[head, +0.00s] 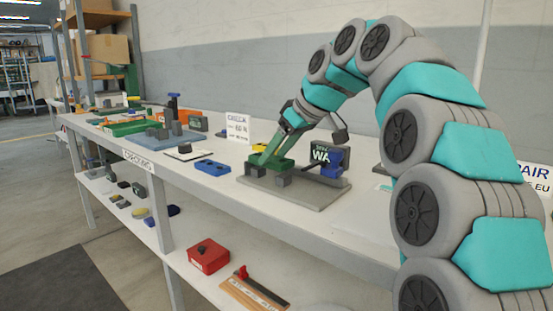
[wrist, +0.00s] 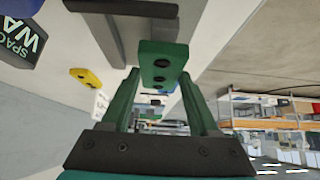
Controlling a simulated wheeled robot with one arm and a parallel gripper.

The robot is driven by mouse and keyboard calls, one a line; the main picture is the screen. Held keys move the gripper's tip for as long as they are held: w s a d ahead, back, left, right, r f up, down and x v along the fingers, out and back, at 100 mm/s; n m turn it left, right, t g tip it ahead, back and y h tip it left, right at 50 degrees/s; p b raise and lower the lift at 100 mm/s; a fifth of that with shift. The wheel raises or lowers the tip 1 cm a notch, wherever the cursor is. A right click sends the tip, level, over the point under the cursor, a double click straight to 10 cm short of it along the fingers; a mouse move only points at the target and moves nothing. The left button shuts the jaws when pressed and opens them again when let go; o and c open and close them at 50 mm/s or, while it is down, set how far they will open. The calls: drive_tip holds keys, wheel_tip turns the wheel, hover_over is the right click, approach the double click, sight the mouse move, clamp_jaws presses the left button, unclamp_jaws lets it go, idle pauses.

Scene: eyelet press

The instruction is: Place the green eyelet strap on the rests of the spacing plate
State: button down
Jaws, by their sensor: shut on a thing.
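The green eyelet strap (wrist: 163,62), a flat bar with dark holes, is clamped between the two green fingers of my gripper (wrist: 160,88) in the wrist view. In the head view my gripper (head: 266,157) points down at the left part of the grey spacing plate (head: 318,197), with the strap (head: 283,164) at its tips. The strap is just above or at the small grey rests (head: 283,180) near the plate's front; I cannot tell whether it touches them. The fingers hide part of the strap.
A dark block lettered "WA" (head: 320,153) with a blue part (head: 333,163) stands at the plate's right; its lettering also shows in the wrist view (wrist: 22,42). A blue strap (head: 211,167) lies left of the plate. A white sign (head: 237,127) stands behind. The bench front is clear.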

drive_tip(key=shift+f, duration=0.75)
drive_tip(key=shift+c, duration=0.7)
unclamp_jaws()
drive_tip(key=shift+r, duration=0.1)
drive_tip(key=p+v, duration=0.1)
drive_tip(key=v, duration=1.1)
drive_tip(key=shift+s, duration=0.1)
